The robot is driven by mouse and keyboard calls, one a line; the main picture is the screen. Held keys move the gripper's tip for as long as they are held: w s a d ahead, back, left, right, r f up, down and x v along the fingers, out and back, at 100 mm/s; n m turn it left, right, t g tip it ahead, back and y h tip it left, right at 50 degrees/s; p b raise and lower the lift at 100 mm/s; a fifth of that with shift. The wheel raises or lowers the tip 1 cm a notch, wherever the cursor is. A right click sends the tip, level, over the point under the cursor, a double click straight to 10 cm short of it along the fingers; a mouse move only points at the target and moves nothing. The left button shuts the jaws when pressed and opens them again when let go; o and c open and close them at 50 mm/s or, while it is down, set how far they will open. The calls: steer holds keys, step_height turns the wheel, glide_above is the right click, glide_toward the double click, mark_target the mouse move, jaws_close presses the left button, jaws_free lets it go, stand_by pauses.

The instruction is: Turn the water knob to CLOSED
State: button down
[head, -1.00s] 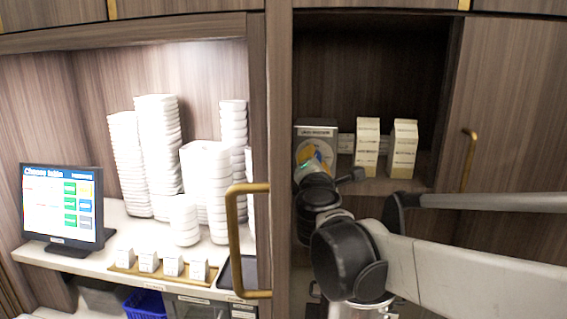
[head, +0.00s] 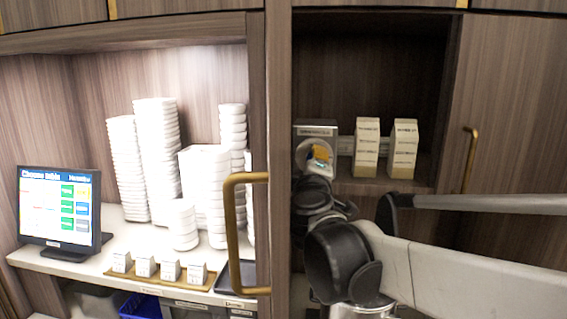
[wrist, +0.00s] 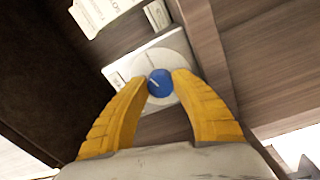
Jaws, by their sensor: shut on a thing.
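The water knob (wrist: 160,83) is a small blue round knob with a pale pointer line, set on a light grey dial plate (wrist: 148,58). In the wrist view the yellow fingers of my gripper (wrist: 160,84) stand on either side of the knob and are shut on it. In the head view the grey plate (head: 316,131) is on the left side of the open cabinet, with my arm in front of its lower part. The knob itself is hidden there. The label on the plate is too small and cut off to read.
Two white cartons (head: 367,148) (head: 403,149) stand on the shelf right of the plate. A wooden cabinet post (head: 280,150) with a brass handle (head: 230,230) is close on the left. White dish stacks (head: 158,150) and a screen (head: 58,208) stand further left.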

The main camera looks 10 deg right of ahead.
steer(key=shift+m, duration=1)
steer(key=c, duration=1)
jaws_free()
steer(key=shift+w, duration=0.1)
